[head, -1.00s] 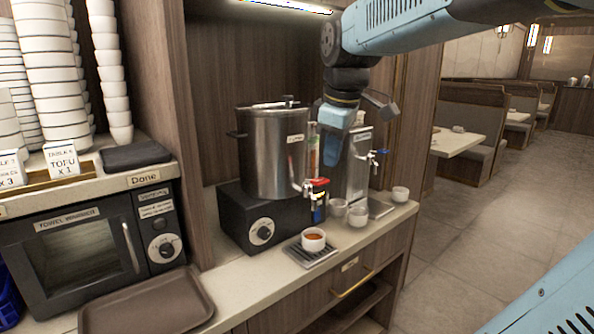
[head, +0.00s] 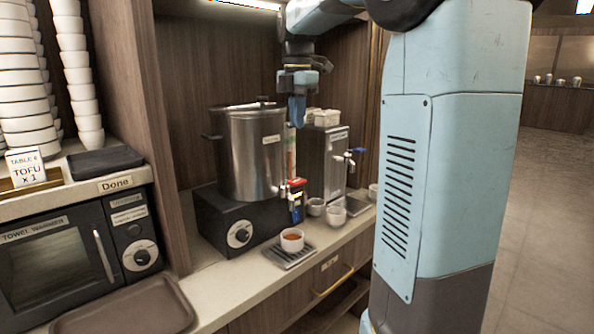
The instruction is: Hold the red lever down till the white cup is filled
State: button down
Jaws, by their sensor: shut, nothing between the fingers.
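The red lever (head: 297,182) tops the tap on the front of a large steel urn (head: 253,153). A white cup (head: 292,240) stands upright under the tap on a slotted drip tray (head: 288,256). Orange-brown liquid shows inside the cup below its rim. My gripper (head: 297,122) is shut and empty, pointing down. In the picture it is above the lever and apart from it. Whether any liquid is running from the tap cannot be made out.
Further white cups (head: 336,216) stand right of the tap. A second steel dispenser (head: 327,162) with a blue lever is behind them. A towel warmer (head: 60,262) and a brown tray (head: 126,310) are at left. My arm covers the counter's right end.

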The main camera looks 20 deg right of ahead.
aim_at(298, 180)
jog(key=shift+w, duration=0.1)
dwell(0.3)
notch_tip(298, 180, down, 14)
dwell(0.7)
jog(key=shift+d, duration=0.15)
